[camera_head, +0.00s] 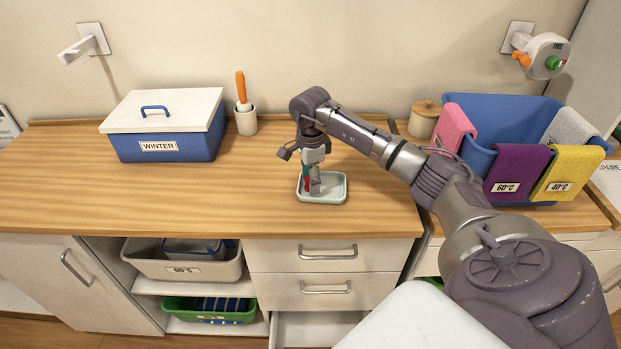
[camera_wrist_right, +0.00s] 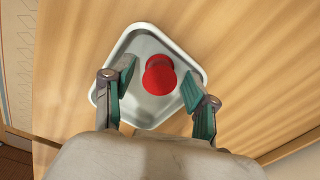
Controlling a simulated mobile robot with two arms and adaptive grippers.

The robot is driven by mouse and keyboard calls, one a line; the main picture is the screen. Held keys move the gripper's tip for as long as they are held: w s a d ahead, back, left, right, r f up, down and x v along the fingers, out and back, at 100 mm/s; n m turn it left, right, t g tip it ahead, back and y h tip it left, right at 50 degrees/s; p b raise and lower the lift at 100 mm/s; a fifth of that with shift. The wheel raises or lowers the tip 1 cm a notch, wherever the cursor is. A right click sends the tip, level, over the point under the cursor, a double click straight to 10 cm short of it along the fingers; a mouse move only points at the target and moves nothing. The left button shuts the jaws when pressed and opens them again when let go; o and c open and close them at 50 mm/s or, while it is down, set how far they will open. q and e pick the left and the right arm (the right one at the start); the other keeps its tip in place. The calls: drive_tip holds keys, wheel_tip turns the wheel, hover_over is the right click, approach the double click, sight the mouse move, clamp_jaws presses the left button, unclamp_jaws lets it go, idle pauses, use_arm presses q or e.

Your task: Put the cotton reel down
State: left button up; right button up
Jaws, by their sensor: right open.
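The red cotton reel (camera_wrist_right: 159,76) sits in the pale grey tray (camera_wrist_right: 140,38), between the fingers of my right gripper (camera_wrist_right: 158,86) in the right wrist view. My right gripper is open, with a gap visible between the reel and the finger at its right. In the head view my right gripper (camera_head: 312,184) points down over the tray (camera_head: 335,198) on the wooden counter. Only a sliver of the red reel (camera_head: 306,184) shows there, mostly hidden behind the fingers. My left gripper is not in view.
A blue box with a white lid labelled WINTER (camera_head: 167,125) stands at the left. A cup holding an orange-handled tool (camera_head: 246,121) is beside it. A blue basket with cloths (camera_head: 508,113) and a lidded wooden pot (camera_head: 424,119) are at the right. The counter left of the tray is clear.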

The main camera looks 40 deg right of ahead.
wheel_tip(320, 180, up, 12)
drive_tip(key=b, duration=0.2)
drive_tip(key=shift+f, duration=0.1)
idle(0.6)
